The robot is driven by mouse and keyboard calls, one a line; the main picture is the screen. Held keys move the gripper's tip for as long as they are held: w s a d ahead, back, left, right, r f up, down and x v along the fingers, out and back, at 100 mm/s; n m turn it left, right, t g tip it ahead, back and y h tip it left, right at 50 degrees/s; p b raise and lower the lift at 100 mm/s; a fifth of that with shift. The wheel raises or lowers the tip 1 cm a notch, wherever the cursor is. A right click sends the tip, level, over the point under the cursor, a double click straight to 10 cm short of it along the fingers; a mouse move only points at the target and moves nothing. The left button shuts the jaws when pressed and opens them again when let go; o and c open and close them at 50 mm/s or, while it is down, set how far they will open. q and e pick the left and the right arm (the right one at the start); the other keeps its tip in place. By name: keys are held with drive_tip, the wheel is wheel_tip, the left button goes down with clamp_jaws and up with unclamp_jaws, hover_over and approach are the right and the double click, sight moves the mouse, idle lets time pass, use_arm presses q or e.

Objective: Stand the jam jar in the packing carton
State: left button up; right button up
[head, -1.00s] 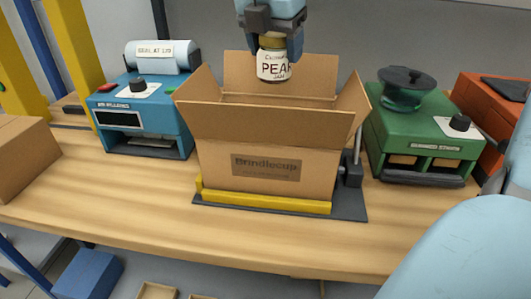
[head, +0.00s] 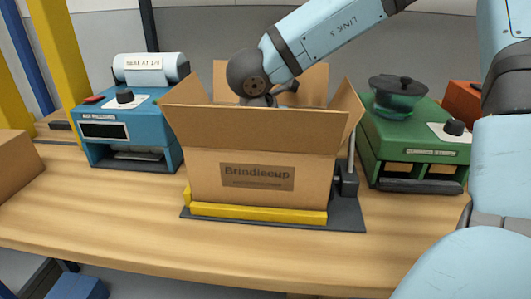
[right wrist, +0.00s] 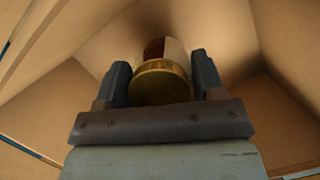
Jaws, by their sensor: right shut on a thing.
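The packing carton (head: 250,174) stands upright with its flaps open on a dark stand in the middle of the bench. My right arm reaches down into it from above, and the front wall hides the gripper and jar in the head view. In the right wrist view, the jam jar's gold lid (right wrist: 161,82) sits between the two fingers of my right gripper (right wrist: 160,80), which is shut on it. Carton walls (right wrist: 60,95) surround them. I cannot tell whether the jar touches the carton's floor. My left gripper is not in view.
A blue machine (head: 128,130) with a label roll stands left of the carton. A green machine (head: 415,145) stands to the right, with an orange box (head: 463,101) behind it. A brown box (head: 16,170) sits at the left edge. The bench front (head: 120,215) is clear.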

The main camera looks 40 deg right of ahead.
drive_tip(key=shift+f, duration=0.6)
drive_tip(key=shift+f+b, duration=0.15)
drive_tip(key=shift+b, duration=0.2)
drive_tip(key=o, duration=1.1)
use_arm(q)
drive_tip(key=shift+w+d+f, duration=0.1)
